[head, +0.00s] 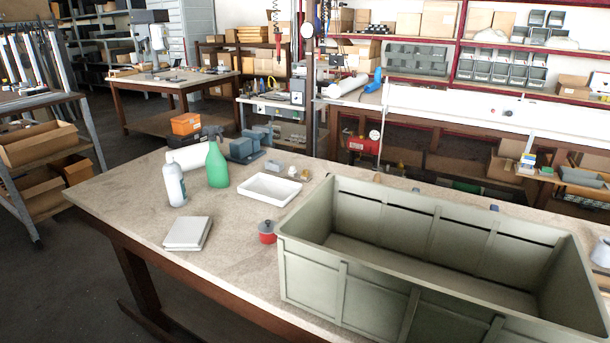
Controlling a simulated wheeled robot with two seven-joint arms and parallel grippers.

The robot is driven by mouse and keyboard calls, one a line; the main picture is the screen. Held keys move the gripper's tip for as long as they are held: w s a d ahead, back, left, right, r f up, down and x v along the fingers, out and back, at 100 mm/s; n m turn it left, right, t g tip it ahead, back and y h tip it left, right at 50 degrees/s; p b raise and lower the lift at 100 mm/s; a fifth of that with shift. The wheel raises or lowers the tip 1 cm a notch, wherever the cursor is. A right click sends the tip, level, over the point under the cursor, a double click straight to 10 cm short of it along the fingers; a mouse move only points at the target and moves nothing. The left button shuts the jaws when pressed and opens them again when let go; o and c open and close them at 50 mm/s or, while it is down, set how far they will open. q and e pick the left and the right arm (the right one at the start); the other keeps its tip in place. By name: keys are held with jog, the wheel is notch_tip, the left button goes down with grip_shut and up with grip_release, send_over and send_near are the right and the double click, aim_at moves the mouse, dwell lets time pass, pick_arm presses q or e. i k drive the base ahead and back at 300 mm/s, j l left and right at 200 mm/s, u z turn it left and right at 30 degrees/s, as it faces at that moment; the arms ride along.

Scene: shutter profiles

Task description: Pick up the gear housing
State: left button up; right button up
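A blue-grey blocky part (246,146) stands on the worktable (130,197) behind the green spray bottle and the white tray. It may be the gear housing, but it is too small to tell for sure. A small red round piece with a dark top (267,232) sits nearer, left of the big crate; I cannot tell what it is. Neither of my grippers shows in the head view.
A large grey-green crate (358,295) fills the table's right side. A white tray (270,190), green spray bottle (217,166), white bottle (174,184) and grey flat box (187,233) stand left of it. The table's front left is clear.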

aim_at(272, 165)
jog(key=j+z, duration=0.15)
jog(key=z, duration=0.25)
jog(key=i+j+z, duration=0.1)
jog(key=j+z, duration=0.15)
jog(key=z, duration=0.15)
jog(key=j+z, duration=0.2)
jog(key=z, duration=0.2)
jog(key=j+z, duration=0.15)
jog(key=j, duration=0.3)
jog(key=k+j+z, duration=0.15)
jog(key=j, duration=0.25)
jog(key=j+z, duration=0.15)
jog(key=j, duration=0.3)
jog(key=k+j+z, duration=0.15)
jog(key=j, duration=0.25)
jog(key=k+j+z, duration=0.15)
jog(key=j, duration=0.25)
jog(key=j+z, duration=0.15)
jog(key=j, duration=0.25)
jog(key=k, duration=0.05)
